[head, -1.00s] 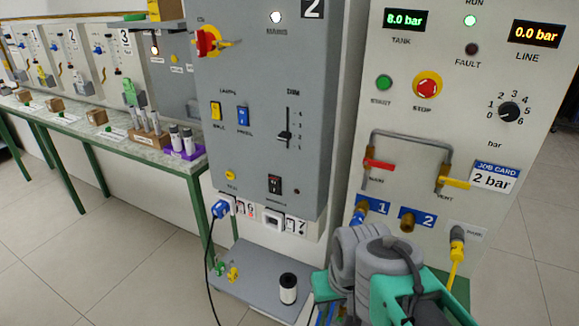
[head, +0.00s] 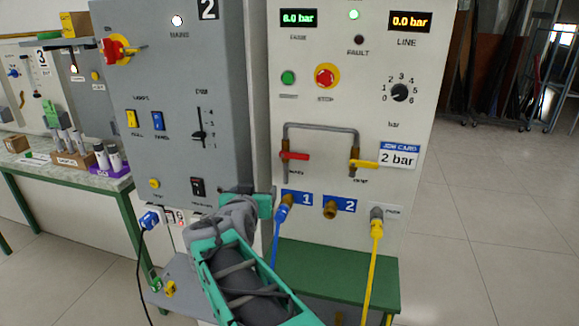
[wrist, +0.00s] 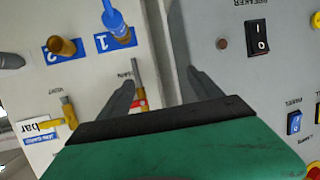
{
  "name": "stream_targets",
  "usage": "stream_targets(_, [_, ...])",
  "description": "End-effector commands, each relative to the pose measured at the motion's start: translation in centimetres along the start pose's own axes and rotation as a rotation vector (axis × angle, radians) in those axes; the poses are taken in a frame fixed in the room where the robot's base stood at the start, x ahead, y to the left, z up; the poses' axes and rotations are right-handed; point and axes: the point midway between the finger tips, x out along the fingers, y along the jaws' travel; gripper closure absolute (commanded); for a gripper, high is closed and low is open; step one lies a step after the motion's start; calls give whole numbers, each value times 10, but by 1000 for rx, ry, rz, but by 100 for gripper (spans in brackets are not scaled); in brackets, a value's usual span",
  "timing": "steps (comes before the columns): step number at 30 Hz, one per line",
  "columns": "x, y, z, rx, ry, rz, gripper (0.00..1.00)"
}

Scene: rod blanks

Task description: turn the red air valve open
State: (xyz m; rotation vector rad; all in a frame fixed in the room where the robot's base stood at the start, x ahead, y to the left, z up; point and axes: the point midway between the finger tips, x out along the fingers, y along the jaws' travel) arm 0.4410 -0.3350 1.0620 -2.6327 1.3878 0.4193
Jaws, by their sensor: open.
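The red air valve handle (head: 294,156) lies level on the left leg of the grey pipe, on the pale panel. In the wrist view the red handle (wrist: 139,105) shows beside my left-hand finger, partly covered; I cannot tell whether they touch. My gripper (wrist: 160,78) is open, with nothing seen between its fingers, which lie near the edge between the pale panel and grey cabinet. In the head view my gripper (head: 262,205) is below and left of the valve, its fingertips hard to make out. The LINE display (head: 410,21) reads 0.0 bar.
A yellow vent handle (head: 363,164) is right of the red one. Below are a blue hose (head: 277,228) on port 1, bare port 2 (head: 330,210) and a yellow hose (head: 374,255). The grey cabinet (head: 175,90) stands left. Floor at right is clear.

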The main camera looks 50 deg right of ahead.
Motion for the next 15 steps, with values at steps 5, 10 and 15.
stream_targets(5, [22, 74, -50, 41, 281, 183, 10])
stream_targets(10, [38, 84, -65, 40, 311, 199, 0])
stream_targets(15, [69, 92, -75, 39, 308, 199, 0])
